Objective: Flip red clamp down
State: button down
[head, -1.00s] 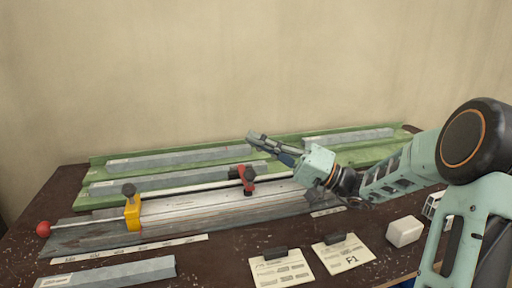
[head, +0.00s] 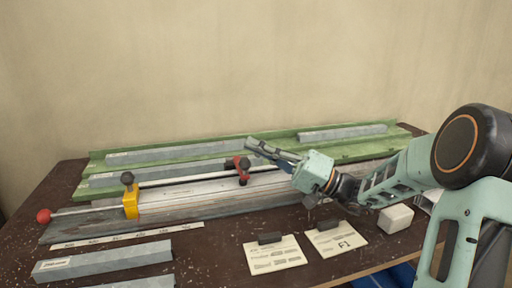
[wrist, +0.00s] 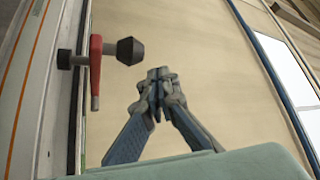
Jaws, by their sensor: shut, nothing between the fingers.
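The red clamp (head: 243,173) sits on the silver rail of the profile fixture, near the middle of the bench. It has a red arm and a black knob. In the wrist view the red clamp (wrist: 96,62) is left of the fingers, its black knob pointing right toward them. My gripper (head: 252,145) is just above and slightly right of the clamp in the head view. In the wrist view my gripper (wrist: 159,76) has its fingertips together and empty, with a visible gap to the knob. I cannot tell the exact depth between them.
A yellow clamp (head: 130,204) with a black knob sits further left, beside a red ball (head: 43,216) at the rod's end. Green trays (head: 165,161) with grey profiles lie behind. Cards (head: 275,255), a white block (head: 396,218) and a loose grey profile (head: 100,263) lie in front.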

jog(key=shift+r, duration=0.15)
notch_tip(320, 180, up, 10)
dwell(0.6)
